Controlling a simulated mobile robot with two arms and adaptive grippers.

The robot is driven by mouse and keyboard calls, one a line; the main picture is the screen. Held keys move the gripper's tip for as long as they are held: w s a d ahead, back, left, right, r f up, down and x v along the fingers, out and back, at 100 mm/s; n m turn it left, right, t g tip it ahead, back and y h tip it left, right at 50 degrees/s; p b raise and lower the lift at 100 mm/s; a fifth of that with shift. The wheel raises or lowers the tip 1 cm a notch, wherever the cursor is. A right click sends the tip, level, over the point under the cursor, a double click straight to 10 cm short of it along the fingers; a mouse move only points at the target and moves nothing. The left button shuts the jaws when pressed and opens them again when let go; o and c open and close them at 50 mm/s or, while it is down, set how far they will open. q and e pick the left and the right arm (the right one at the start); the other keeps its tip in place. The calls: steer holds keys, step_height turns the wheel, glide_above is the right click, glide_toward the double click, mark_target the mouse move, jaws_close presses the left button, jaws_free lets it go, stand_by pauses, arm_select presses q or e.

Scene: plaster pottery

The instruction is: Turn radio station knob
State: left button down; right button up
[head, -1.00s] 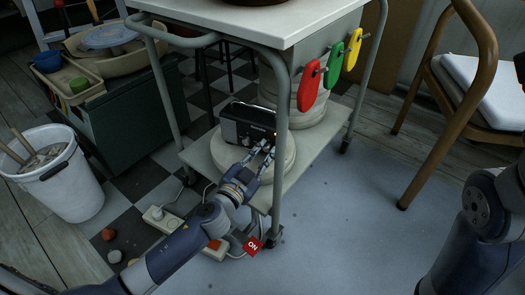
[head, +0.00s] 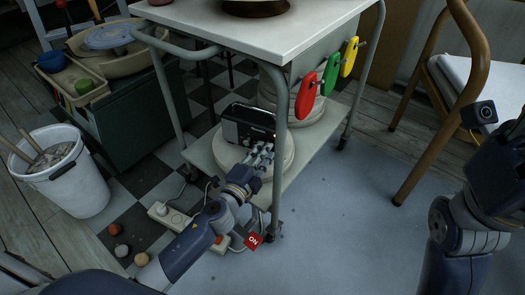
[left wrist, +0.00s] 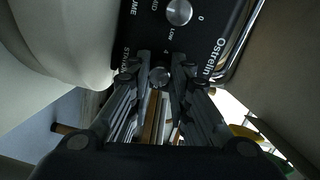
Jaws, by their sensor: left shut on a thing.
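The black radio (head: 248,125) stands on a round pale slab on the cart's lower shelf. The small round station knob (left wrist: 159,77) sits between my left fingertips, beside the STATION lettering. A larger silver knob (left wrist: 179,12) is above it, clear of the fingers. My left gripper (head: 262,150) reaches the radio's front from below and is shut on the station knob. The fingers partly hide the knob's sides. Of my right arm, only links show at the right edge.
The cart's white top (head: 250,35) overhangs the radio, and a cart leg (head: 278,150) stands close to my left gripper. Power strips (head: 170,215) and cables lie on the floor. A white bucket (head: 65,180) stands left. Open floor (head: 340,220) lies right.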

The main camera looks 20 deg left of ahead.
arm_select(q)
steer(key=m+p, duration=0.1)
steer(key=m, duration=0.3)
steer(key=shift+m, duration=0.4)
stand_by(0.4)
steer(key=c, duration=1.4)
jaws_free()
steer(key=shift+c, duration=0.2)
steer(key=shift+s, duration=0.15)
steer(key=s+a, duration=0.1)
steer(key=s, duration=1)
steer(key=shift+s+a+r, duration=0.25)
steer(key=shift+s+r, duration=0.05)
